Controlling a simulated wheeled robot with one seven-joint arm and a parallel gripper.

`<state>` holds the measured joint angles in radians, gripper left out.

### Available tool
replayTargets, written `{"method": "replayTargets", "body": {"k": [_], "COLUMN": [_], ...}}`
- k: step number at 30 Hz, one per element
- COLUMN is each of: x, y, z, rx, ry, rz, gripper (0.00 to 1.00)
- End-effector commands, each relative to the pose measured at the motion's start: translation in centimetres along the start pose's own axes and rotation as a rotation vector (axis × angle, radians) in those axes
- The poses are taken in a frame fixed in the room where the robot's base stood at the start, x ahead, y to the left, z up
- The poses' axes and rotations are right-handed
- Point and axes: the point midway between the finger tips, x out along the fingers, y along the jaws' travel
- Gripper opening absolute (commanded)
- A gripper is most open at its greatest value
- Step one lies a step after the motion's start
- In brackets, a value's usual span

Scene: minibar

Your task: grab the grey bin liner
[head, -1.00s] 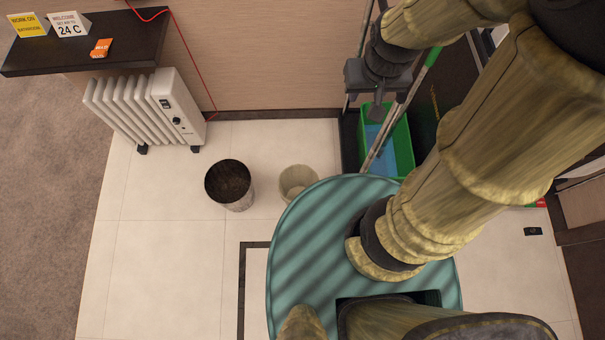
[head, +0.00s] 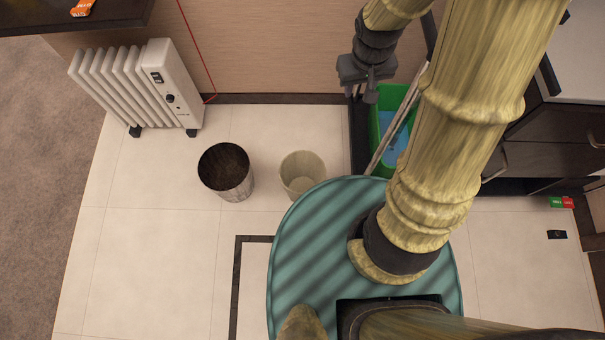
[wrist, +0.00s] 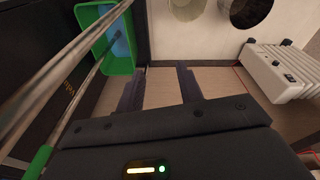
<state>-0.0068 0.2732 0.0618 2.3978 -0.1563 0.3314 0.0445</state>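A pale grey-beige open tub (head: 303,176), which looks like the grey bin liner, stands upright on the tiles left of my round base. It appears empty. A dark, mottled round bin (head: 227,173) stands just left of it, apart from it. My gripper (head: 363,95) is up and to the right of the tub, near the green crate, and not touching the tub. In the wrist view my gripper (wrist: 160,72) has its two fingers apart with nothing between them. The tub (wrist: 186,8) and dark bin (wrist: 250,12) show at the top edge there, partly cut off.
A white radiator (head: 150,85) stands at the left by the wall. A green crate (head: 381,120) with blue inside and slanting metal poles (head: 393,130) lie right of the tub. A dark counter (head: 560,135) is at right. Tiles left of the bins are clear.

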Motion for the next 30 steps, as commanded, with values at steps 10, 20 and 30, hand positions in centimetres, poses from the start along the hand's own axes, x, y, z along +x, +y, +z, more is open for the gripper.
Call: {"method": "replayTargets", "body": {"k": [10, 20, 30], "x": [14.9, 27.9, 41.3], "y": [-1.6, -3.3, -5.4], "z": [-1.1, -1.7, -1.6], "rx": [-0.096, -0.182, -0.263], "ry": [-0.048, -0.087, -0.123], "rz": [-0.009, -0.028, -0.057], "gripper": [0.37, 0.37, 0.37]}}
